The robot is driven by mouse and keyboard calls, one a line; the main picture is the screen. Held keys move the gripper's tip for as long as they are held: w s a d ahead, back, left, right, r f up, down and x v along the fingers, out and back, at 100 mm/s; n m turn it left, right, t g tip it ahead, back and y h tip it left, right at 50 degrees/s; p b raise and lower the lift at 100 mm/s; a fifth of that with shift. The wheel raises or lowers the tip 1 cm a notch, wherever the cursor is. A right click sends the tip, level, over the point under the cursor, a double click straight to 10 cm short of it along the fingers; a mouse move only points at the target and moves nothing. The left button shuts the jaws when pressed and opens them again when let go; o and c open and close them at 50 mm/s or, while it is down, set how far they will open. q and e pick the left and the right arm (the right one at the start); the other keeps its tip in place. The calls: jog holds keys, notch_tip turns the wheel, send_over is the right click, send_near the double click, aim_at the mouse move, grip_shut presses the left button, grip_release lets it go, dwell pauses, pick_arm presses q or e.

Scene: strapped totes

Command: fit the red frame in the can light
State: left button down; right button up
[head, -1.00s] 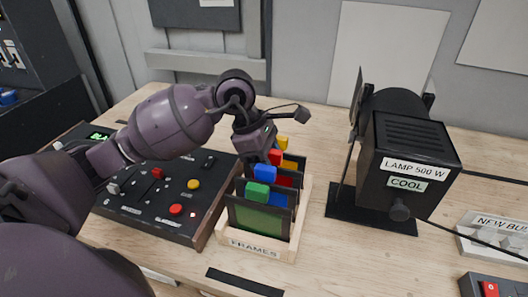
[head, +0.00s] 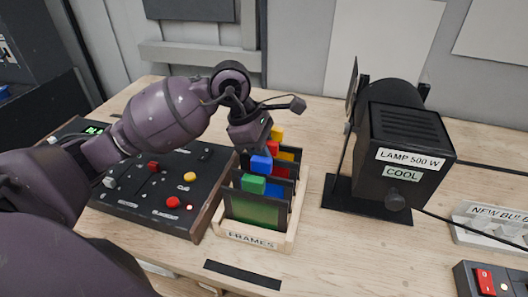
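The red frame's red tab (head: 270,148) stands in the frames rack, between the blue tab in front and the yellow tab behind. Its dark plate is mostly hidden by the other frames. The can light (head: 405,140) is a black lamp housing at the right, labelled "LAMP 500 W" and "COOL", with a dark plate at its left end. My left gripper (head: 258,149) points down at the rack, right beside the red and blue tabs. Its fingertips are largely hidden, so I cannot tell whether they hold the red tab. My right gripper is out of view.
The wooden rack (head: 255,241) marked "FRAMES" also holds green (head: 253,184), blue (head: 261,164) and yellow (head: 277,132) tabbed frames. A control panel (head: 150,200) lies left. A red-switch box (head: 487,282) and a "NEW BULB" holder (head: 492,222) stand right. Bare table separates rack and lamp.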

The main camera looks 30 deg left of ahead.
aim_at(268, 142)
pick_arm(q)
jog(key=shift+r, duration=0.45)
jog(key=shift+r+p, duration=0.4)
jog(key=shift+r, duration=0.2)
jog(key=shift+r+p, duration=0.4)
jog(key=shift+r, duration=1.05)
jog(key=shift+r+p, duration=0.35)
jog(key=shift+r, duration=0.1)
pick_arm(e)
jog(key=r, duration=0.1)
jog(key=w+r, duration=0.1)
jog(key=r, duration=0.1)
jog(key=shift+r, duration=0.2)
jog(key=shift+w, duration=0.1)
pick_arm(q)
jog(key=shift+r, duration=0.1)
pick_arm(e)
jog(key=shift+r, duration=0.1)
